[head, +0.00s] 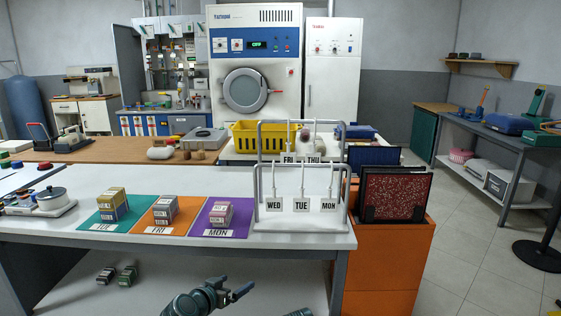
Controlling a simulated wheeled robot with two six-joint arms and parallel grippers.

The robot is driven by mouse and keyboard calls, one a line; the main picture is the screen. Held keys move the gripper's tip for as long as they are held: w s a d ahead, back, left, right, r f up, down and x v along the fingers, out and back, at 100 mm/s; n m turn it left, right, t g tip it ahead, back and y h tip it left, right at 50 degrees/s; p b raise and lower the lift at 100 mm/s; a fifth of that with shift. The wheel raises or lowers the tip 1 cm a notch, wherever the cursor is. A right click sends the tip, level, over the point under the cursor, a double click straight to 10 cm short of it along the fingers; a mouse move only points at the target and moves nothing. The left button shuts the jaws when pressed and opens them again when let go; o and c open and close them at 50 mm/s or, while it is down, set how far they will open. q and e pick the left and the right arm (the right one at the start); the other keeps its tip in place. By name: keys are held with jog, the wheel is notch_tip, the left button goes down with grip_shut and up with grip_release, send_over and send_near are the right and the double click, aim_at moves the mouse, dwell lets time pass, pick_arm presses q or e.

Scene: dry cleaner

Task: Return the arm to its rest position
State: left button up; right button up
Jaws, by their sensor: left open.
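My left gripper (236,289) is at the bottom middle, in front of and below the white table's front edge. It is open with nothing between its fingers. It is apart from the table and from everything on it. The forearm behind it shows at the bottom edge.
The white table (120,258) holds teal (90,224), orange (150,228) and purple (242,226) mats with stacked small boxes. A grey rack (258,185) with day labels stands at its right. An orange cabinet (385,270) is beside it.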

pick_arm(q)
jog(key=s+d+f+g+y, duration=0.1)
jog(key=s+d+f+g, duration=0.1)
jog(key=s+f+g, duration=0.6)
jog(key=s+a+f+n+g+y, duration=0.35)
jog(key=s+a+f+y, duration=0.2)
jog(key=s, duration=0.25)
jog(key=s+d+r+m+p, duration=0.2)
jog(key=d+r+p, duration=0.3)
jog(key=r+p, duration=0.5)
jog(key=s+d+r+m+p, duration=0.1)
jog(key=s+d+r+p, duration=0.2)
jog(key=r+p, duration=0.7)
jog(key=d+r, duration=0.1)
jog(key=d, duration=0.1)
jog(key=shift+s+d+r+m+g+p, duration=0.2)
jog(key=shift+s+d+m+g+p, duration=0.05)
jog(key=shift+d+m+g+p, duration=0.15)
